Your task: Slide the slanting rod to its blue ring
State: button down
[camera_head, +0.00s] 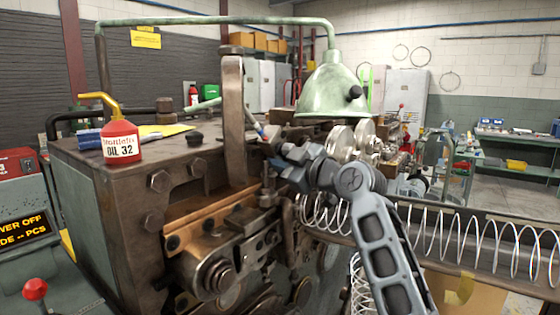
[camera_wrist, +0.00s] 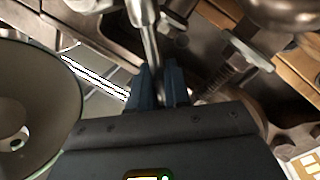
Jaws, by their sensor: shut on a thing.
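My gripper (camera_head: 270,143) reaches in from the right in the head view, at the top of the machine beside an upright steel bar. In the wrist view its two blue fingers (camera_wrist: 160,86) are shut on a slanting metal rod (camera_wrist: 150,42), which runs from the top edge down between them. In the head view a short slim piece with a bluish part (camera_head: 259,130) shows at the fingertips. I cannot tell whether this is the blue ring or a finger. No blue ring shows clearly in the wrist view, and the rod's lower end is hidden by my gripper.
The upright steel bar (camera_head: 233,120) stands close left of my gripper. A green lamp hood (camera_head: 332,88) hangs above right, with metal discs (camera_head: 342,143) below it. A red oil can (camera_head: 120,140) stands on the machine top. A long spring (camera_head: 460,240) lies in a trough at right.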

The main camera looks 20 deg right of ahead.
jog(key=shift+w+d+f+b, duration=0.2)
jog(key=shift+d+f+b, duration=0.15)
jog(key=shift+f+b, duration=0.65)
jog(key=shift+w+d+r+b, duration=0.1)
jog(key=shift+d+b, duration=0.1)
jog(key=shift+b, duration=0.55)
jog(key=shift+r, duration=0.1)
jog(key=c, duration=1.3)
grip_release()
jog(key=shift+o, duration=0.2)
jog(key=shift+d, duration=0.1)
